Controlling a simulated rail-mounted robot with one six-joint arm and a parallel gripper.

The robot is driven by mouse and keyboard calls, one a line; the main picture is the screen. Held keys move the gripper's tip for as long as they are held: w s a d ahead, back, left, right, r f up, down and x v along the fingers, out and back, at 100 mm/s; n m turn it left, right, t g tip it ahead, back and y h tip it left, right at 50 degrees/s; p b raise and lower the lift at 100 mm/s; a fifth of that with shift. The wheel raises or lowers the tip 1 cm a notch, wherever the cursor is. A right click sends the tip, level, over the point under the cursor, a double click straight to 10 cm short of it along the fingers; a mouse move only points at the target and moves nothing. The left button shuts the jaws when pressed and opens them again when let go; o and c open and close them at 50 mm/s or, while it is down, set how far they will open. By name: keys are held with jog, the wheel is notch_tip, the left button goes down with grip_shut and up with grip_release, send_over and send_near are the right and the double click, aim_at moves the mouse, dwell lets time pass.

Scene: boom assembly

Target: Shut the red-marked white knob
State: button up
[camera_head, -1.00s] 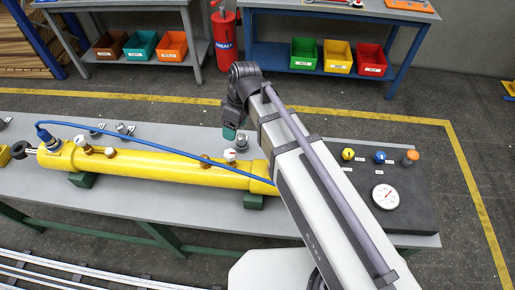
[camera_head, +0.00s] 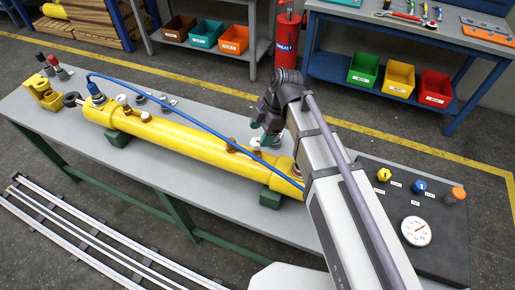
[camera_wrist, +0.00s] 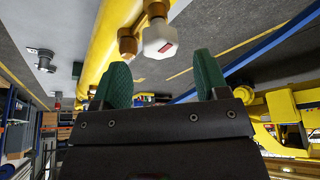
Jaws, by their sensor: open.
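The white knob (camera_wrist: 160,40) with a small red mark shows in the wrist view. It sits on a brass fitting on the side of the yellow cylinder (camera_wrist: 107,38). My gripper (camera_wrist: 163,78) is open and empty, its two green fingers apart with the knob beyond their tips, in line with the gap. In the head view a white knob (camera_head: 254,143) stands near the right end of the cylinder (camera_head: 190,141), close to my gripper (camera_head: 262,132). Its red mark is too small to tell there. Another white knob (camera_head: 122,99) is near the cylinder's left end.
A blue hose (camera_head: 180,115) runs along the cylinder, near my gripper. A dark panel (camera_head: 378,215) with yellow, blue and orange knobs and a gauge (camera_head: 416,231) lies to the right. The grey bench top (camera_head: 60,115) is bare in front of the cylinder.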

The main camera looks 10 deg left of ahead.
aim_at(257, 141)
jog(key=x, duration=0.1)
jog(key=b+x, duration=0.1)
jog(key=x, duration=0.1)
jog(key=shift+w+d+f, duration=0.1)
jog(key=shift+d, duration=0.15)
jog(key=shift+a+f+b, duration=0.25)
jog(key=shift+b, duration=0.05)
jog(key=shift+r, duration=0.15)
jog(key=c, duration=0.9)
